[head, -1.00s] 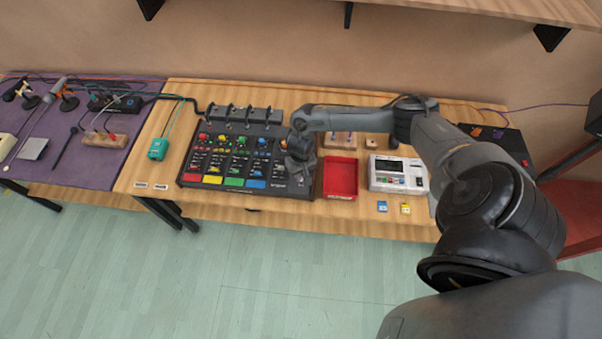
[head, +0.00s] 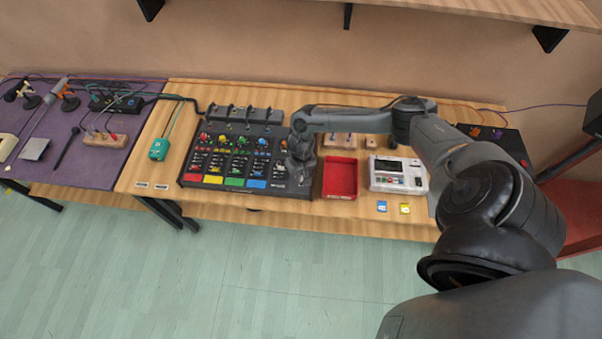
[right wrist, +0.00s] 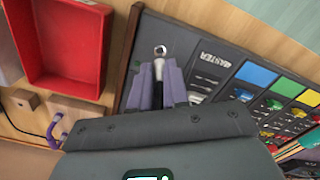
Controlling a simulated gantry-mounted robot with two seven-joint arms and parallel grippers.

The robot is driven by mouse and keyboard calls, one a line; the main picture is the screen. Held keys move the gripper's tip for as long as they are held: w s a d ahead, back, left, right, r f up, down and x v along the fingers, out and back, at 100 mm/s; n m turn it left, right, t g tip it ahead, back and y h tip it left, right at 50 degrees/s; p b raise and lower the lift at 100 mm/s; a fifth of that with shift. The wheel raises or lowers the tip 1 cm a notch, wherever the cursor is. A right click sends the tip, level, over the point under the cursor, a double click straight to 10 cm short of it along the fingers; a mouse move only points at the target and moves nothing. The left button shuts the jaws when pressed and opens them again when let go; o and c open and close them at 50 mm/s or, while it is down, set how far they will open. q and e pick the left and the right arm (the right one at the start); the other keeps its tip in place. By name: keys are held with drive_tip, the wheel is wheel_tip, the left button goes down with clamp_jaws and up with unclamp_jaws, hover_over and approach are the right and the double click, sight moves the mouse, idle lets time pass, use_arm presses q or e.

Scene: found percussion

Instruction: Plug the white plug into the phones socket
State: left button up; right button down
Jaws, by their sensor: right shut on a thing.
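The black mixer (head: 235,185) with coloured pads lies on the wooden table. My right gripper (head: 299,174) is over its right edge in the head view. In the right wrist view the gripper (right wrist: 158,80) is shut on the white plug (right wrist: 158,68), which sticks out between the two purple-grey fingers. A small silvery round piece with a dark middle (right wrist: 160,50) shows at the plug's far end, by the mixer's master strip. I cannot tell whether it is the phones socket or the plug's tip, or whether the plug is in. My left gripper is out of view.
The red tray (head: 340,178) stands just right of the gripper, and shows in the wrist view (right wrist: 62,45). A white device (head: 385,174) lies further right. Wooden blocks (right wrist: 40,122) with a purple cable lie behind the tray. A teal box (head: 158,149) sits left of the mixer.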

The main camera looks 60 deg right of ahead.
drive_tip(key=shift+p, duration=0.5)
idle(0.6)
idle(0.5)
drive_tip(key=shift+p, duration=0.5)
drive_tip(key=shift+f, duration=0.4)
idle(0.5)
drive_tip(key=shift+f+b, duration=0.7)
drive_tip(key=shift+f, duration=0.65)
drive_tip(key=c, duration=1)
unclamp_jaws()
drive_tip(key=shift+c, duration=0.2)
drive_tip(key=shift+r, duration=0.1)
